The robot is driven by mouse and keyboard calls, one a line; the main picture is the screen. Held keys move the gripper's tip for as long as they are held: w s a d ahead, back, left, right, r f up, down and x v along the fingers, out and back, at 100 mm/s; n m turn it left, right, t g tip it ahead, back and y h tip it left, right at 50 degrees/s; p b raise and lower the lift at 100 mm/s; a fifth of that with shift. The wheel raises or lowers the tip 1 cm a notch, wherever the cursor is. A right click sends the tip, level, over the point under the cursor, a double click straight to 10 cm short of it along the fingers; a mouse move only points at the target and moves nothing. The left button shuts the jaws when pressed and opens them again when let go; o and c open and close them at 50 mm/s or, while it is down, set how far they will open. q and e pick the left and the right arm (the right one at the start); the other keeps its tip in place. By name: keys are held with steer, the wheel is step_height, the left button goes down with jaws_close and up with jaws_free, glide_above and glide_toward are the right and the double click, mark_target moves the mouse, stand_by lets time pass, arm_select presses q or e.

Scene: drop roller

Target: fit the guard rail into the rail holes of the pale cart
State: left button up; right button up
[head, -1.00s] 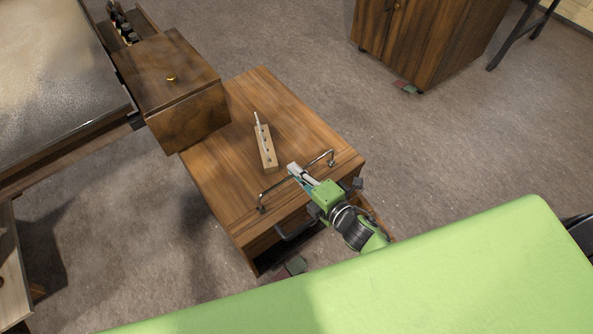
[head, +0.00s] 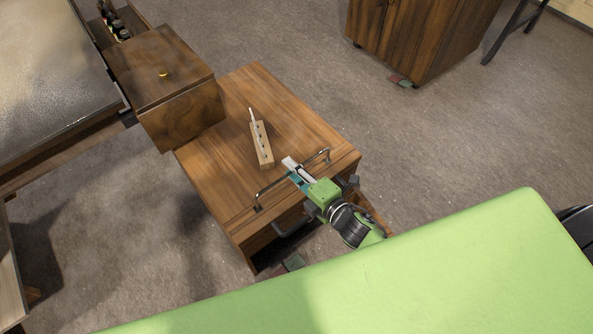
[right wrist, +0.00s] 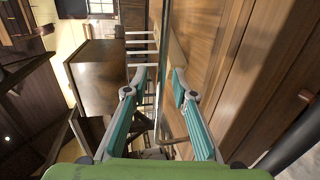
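The cart (head: 215,178) has a mid-brown wooden top and stands in the middle of the head view. The guard rail (head: 271,188), a thin bent metal bar, stands along the cart top's near edge. Its two ends come down at small dark spots on the top; I cannot tell how deep they sit. My right gripper (head: 296,168) is at the middle of the rail, fingers apart. In the right wrist view the teal fingers (right wrist: 159,82) are spread, with a dark bar running between them and a gap beside it. My left gripper is not in view.
A wooden block with pegs (head: 261,146) lies on the cart top near the rail. A dark wooden box (head: 168,90) adjoins the cart's far left corner. A green padded surface (head: 400,270) fills the near right.

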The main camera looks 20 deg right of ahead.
steer(key=v, duration=1.2)
